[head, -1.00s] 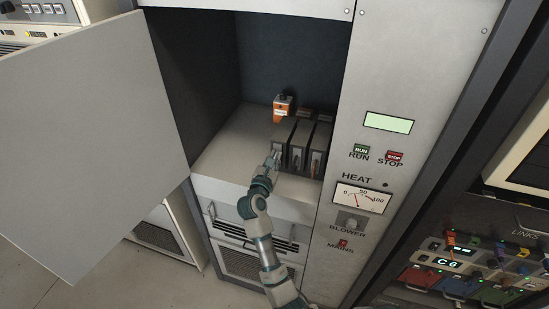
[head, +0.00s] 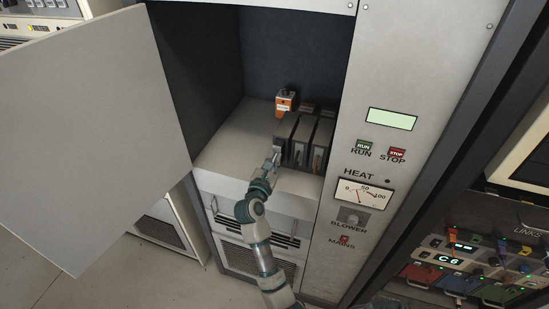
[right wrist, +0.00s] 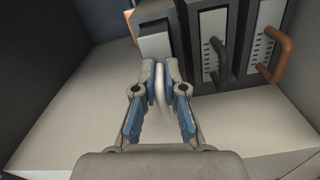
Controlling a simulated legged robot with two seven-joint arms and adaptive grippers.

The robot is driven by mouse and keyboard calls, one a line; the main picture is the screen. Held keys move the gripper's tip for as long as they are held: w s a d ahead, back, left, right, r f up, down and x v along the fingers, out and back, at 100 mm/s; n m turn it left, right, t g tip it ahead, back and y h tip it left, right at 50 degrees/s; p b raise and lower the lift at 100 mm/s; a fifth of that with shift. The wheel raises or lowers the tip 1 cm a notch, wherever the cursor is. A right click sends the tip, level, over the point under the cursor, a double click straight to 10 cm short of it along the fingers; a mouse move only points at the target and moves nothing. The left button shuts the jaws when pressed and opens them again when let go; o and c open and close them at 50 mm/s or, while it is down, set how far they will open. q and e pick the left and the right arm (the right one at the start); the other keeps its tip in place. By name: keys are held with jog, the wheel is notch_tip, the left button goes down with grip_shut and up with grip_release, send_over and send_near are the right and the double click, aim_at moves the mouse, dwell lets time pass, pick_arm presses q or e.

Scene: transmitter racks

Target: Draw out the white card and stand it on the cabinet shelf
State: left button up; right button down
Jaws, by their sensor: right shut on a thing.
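The white card (right wrist: 155,43) is at the left end of a row of dark upright modules in the open cabinet. Its pale front and white handle (right wrist: 161,100) show in the right wrist view. My right gripper (right wrist: 161,78) is shut on that handle, in front of the row. In the head view my right gripper (head: 275,157) is at the row's left front, and a pale panel (head: 279,147) shows just beyond it. How far the card is out of its slot is hard to tell. The cabinet shelf (head: 225,150) is bare to the left. My left gripper is not in view.
Two neighbouring modules have a black handle (right wrist: 218,58) and a copper handle (right wrist: 277,58). An orange device (head: 285,101) is behind the row's left end. The open door (head: 90,130) is on the left, the control panel (head: 375,150) on the right.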

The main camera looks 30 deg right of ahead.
jog(key=shift+v, duration=1.35)
jog(key=shift+s+a+f, duration=0.1)
jog(key=shift+f, duration=0.1)
jog(key=shift+s+a, duration=0.4)
jog(key=shift+a, duration=0.1)
jog(key=shift+r, duration=0.1)
jog(key=c, duration=1.2)
grip_release()
